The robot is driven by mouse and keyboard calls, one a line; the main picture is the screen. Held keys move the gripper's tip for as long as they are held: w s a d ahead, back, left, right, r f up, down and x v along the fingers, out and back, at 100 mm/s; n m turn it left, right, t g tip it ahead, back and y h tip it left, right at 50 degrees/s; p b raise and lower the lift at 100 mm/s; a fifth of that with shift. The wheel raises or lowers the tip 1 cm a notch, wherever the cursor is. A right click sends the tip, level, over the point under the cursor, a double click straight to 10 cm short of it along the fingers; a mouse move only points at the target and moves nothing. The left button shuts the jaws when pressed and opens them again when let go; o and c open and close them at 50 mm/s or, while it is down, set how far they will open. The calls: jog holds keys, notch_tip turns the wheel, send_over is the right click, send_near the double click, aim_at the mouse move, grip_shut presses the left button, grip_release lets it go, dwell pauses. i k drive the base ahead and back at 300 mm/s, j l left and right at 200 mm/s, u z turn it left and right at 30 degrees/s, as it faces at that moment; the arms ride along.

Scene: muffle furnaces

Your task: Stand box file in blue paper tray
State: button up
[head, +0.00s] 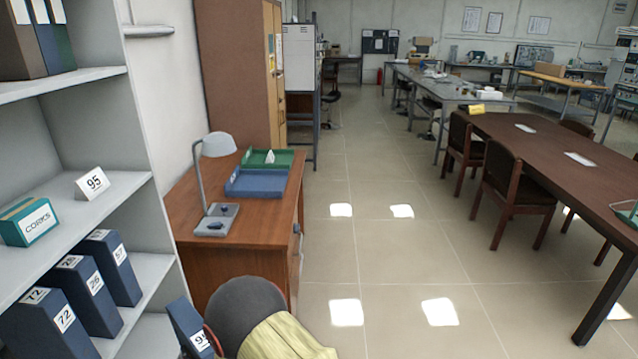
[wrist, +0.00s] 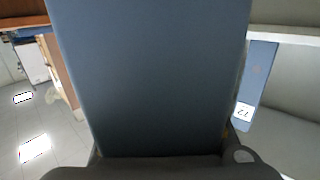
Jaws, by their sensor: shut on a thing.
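A dark blue box file (head: 186,322) with a white label, its number starting with 9, is tilted at the bottom of the head view, just right of the shelf. Its broad blue side (wrist: 150,80) fills the middle of the wrist view. My gripper (wrist: 165,158) is shut on this file at the wrist view's bottom edge; I cannot make the gripper out in the head view. The blue paper tray (head: 258,194) lies on the wooden desk, beyond the file and apart from it. No file shows in the tray.
A desk lamp (head: 215,146) stands left of the blue tray; a green tray (head: 285,159) lies behind it. Several blue files (head: 112,267) stand on the grey shelf (head: 150,270). A chair with yellow cloth (head: 283,340) is before the desk (head: 190,203). Floor (head: 380,250) to the right is clear.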

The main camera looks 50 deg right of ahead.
aim_at(258, 185)
jog(key=l+z, duration=0.15)
jog(key=z, duration=1.8)
jog(key=i+z, duration=0.3)
jog(key=i, duration=3.2)
jog(key=i+u, duration=0.35)
jog(key=i+l+u, duration=0.15)
jog(key=u, duration=0.25)
jog(key=i+l+u, duration=0.35)
jog(key=j+u, duration=0.1)
jog(key=u, duration=1.85)
